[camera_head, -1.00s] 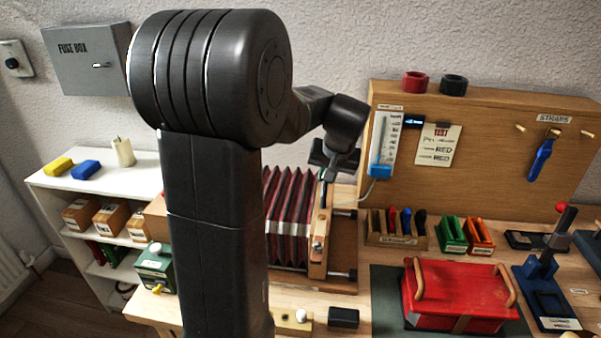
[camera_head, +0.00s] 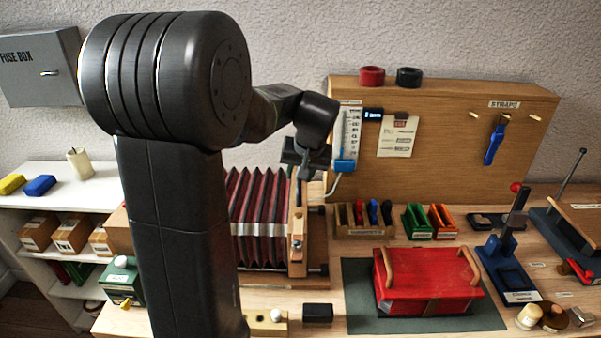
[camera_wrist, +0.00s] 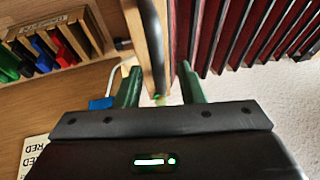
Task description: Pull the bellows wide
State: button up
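The bellows (camera_head: 260,215), dark red and pleated with a pale band across the middle, stands on a wooden base on the bench. Its left end is hidden behind my arm. A wooden end board (camera_head: 297,232) closes its right side. My gripper (camera_head: 304,172) is at the top of this board. In the wrist view the two green fingers of my gripper (camera_wrist: 160,85) are apart, with the edge of the end board (camera_wrist: 133,25) and a dark curved bar (camera_wrist: 153,40) between them. Gaps show beside the board. The bellows pleats (camera_wrist: 235,30) lie to the right there.
A wooden backboard (camera_head: 450,150) with a gauge and blue slider (camera_head: 346,165) stands just right of my gripper. Shelves stand left.

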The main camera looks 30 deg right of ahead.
jog(key=d+v, duration=0.1)
jog(key=v, duration=1.2)
jog(key=shift+a+r+b, duration=0.35)
jog(key=shift+a+b, duration=0.05)
jog(key=shift+a, duration=0.1)
jog(key=shift+s+f, duration=0.1)
jog(key=x, duration=1.3)
jog(key=shift+f+p, duration=0.15)
jog(key=shift+p, duration=0.25)
jog(key=shift+w+a+f, duration=0.15)
jog(key=shift+w+f, duration=0.05)
jog(key=shift+w, duration=0.05)
jog(key=shift+w+a+r, duration=0.1)
jog(key=shift+w+a, duration=0.1)
jog(key=shift+a, duration=0.15)
jog(key=shift+a, duration=0.1)
